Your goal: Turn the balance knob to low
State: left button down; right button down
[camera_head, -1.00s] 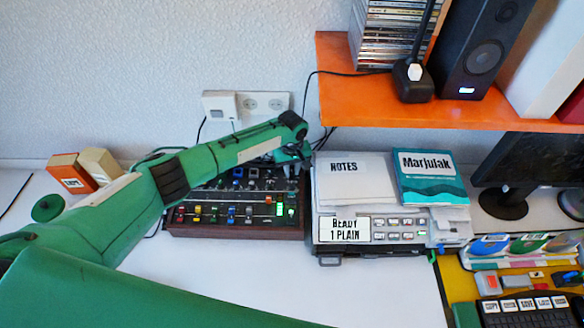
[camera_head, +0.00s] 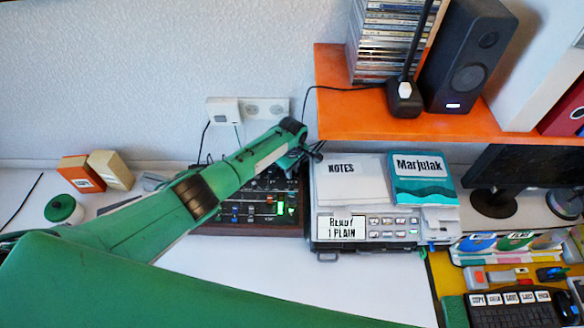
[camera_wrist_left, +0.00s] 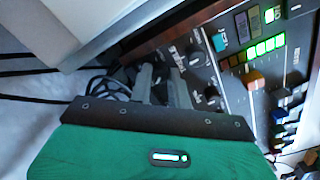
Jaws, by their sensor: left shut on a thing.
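The dark mixer panel (camera_head: 262,212) with a wooden edge lies on the white desk, partly hidden under my left arm. My left gripper (camera_head: 300,158) is at the panel's upper right corner, beside the printer. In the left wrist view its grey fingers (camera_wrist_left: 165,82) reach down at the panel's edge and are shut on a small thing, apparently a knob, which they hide. Two dark knobs (camera_wrist_left: 211,95) show beside the fingers. The panel's small labels are too blurred to read, so I cannot tell which is the balance knob or where it points. My right gripper is not in view.
A grey printer (camera_head: 365,228) with a NOTES stack (camera_head: 350,185) stands close right of the panel. An orange shelf (camera_head: 350,122) with a speaker (camera_head: 468,55) hangs above right. A wall socket (camera_head: 265,108) with cables is behind. The desk front (camera_head: 290,260) is clear.

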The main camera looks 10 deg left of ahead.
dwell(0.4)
pick_arm(q)
jog(key=c, duration=1.4)
grip_release()
jog(key=shift+o, duration=0.4)
jog(key=shift+s+a+r, duration=0.1)
jog(key=shift+s+r, duration=0.05)
jog(key=shift+w+r, duration=0.1)
jog(key=shift+w, duration=0.1)
